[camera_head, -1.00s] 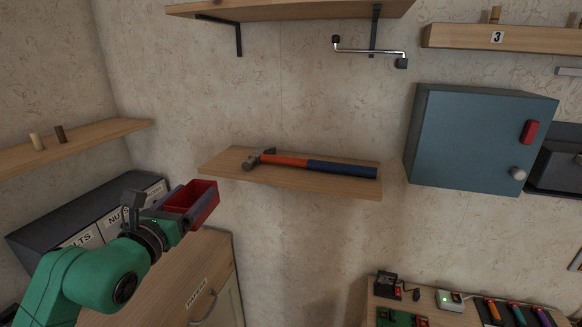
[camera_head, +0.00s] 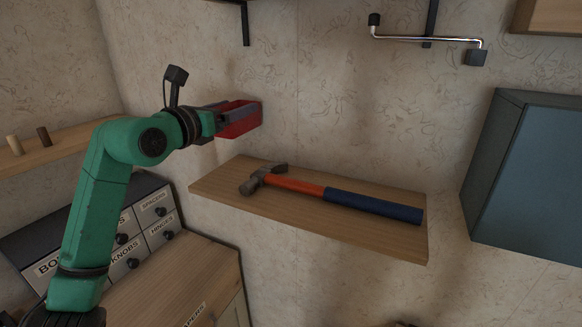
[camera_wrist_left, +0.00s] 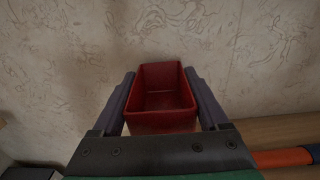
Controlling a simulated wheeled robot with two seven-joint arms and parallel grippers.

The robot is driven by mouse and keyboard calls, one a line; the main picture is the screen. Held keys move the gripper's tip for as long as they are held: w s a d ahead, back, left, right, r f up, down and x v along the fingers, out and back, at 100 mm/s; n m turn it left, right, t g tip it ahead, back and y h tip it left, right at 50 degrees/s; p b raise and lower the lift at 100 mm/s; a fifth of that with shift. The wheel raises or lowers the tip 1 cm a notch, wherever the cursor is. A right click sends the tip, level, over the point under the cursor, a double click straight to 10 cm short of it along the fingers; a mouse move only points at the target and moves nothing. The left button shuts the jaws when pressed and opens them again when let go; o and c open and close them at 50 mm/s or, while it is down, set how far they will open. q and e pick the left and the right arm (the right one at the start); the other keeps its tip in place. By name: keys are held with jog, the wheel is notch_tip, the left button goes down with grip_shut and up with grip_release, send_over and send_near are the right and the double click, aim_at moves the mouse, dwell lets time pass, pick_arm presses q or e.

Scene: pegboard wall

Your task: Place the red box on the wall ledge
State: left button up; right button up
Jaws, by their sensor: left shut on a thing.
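The red box (camera_head: 240,120) is an open-topped bin, held in my left gripper (camera_head: 228,112). In the head view it hangs in the air above the left end of the wooden wall ledge (camera_head: 380,238), close to the wall. The left wrist view shows the empty red box (camera_wrist_left: 162,92) upright between the two dark fingers (camera_wrist_left: 162,100). A hammer with an orange and blue handle (camera_head: 330,192) lies along the ledge, its head toward the left end. My right gripper is not in view.
A blue-grey wall cabinet (camera_head: 525,180) stands out to the right of the ledge. A metal bar (camera_head: 425,38) is mounted above. A labelled drawer unit (camera_head: 135,232) sits at lower left. The ledge's front left strip is bare.

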pick_arm(q)
jog(key=s+f, duration=0.1)
jog(key=f, duration=0.1)
jog(key=s+a+f+p, duration=0.1)
jog(key=s, duration=0.1)
jog(key=shift+s+a+f, duration=0.1)
jog(key=shift+s+f, duration=0.1)
jog(key=shift+f, duration=0.15)
jog(key=f, duration=0.1)
jog(key=w+f+p, duration=0.1)
jog(key=f, duration=0.1)
jog(key=shift+d+f, duration=0.2)
jog(key=shift+f, duration=0.1)
jog(key=shift+w+f, duration=0.15)
jog(key=shift+f, duration=0.4)
jog(key=shift+w+f, duration=0.15)
jog(key=shift+f, duration=0.35)
jog(key=shift+s+r, duration=0.1)
jog(key=shift+s, duration=0.2)
jog(key=o, duration=1.3)
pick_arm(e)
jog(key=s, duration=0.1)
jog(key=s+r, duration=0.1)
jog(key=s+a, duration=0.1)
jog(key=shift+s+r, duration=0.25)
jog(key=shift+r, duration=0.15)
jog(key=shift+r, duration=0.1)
